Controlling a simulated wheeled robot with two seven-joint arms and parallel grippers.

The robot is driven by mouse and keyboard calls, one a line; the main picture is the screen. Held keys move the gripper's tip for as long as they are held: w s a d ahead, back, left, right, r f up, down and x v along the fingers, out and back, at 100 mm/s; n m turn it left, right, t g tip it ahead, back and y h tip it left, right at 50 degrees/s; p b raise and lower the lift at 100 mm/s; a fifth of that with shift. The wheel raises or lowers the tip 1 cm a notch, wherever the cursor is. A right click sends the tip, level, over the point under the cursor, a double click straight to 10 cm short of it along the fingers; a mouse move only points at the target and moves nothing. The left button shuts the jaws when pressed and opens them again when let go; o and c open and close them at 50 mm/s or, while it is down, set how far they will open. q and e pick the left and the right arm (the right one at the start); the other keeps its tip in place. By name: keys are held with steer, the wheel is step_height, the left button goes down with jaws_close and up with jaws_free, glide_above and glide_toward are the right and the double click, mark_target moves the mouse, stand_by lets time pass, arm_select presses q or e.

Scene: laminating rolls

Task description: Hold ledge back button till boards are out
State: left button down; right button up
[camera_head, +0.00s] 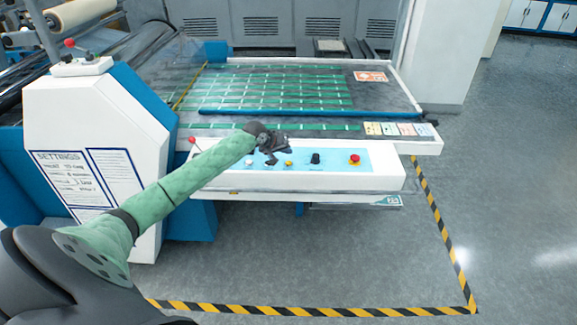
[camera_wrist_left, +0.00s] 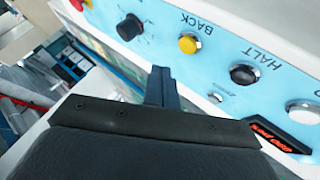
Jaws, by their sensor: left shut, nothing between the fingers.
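The yellow button (camera_head: 288,164) sits on the light blue control panel (camera_head: 335,165). In the left wrist view the yellow button (camera_wrist_left: 188,44) is by the upside-down label BACK. My left gripper (camera_head: 272,158) is over the panel, its fingers shut and empty. In the left wrist view its fingertips (camera_wrist_left: 161,74) are near the yellow button, apart from it in the picture; I cannot tell the gap in depth. A long blue bar (camera_head: 310,113) lies across the green-striped table (camera_head: 380,98); I cannot tell if it is the ledge. No separate boards can be made out. My right gripper is not in view.
The panel also has a black HALT button (camera_wrist_left: 243,75), a white button (camera_head: 249,160), a black knob (camera_head: 315,158) and a red button (camera_head: 355,160). A white machine housing (camera_head: 95,125) stands at left. Striped floor tape (camera_head: 440,235) borders free floor.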

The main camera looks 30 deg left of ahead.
mark_target(289, 163)
arm_select(q)
steer(key=shift+f, duration=1.3)
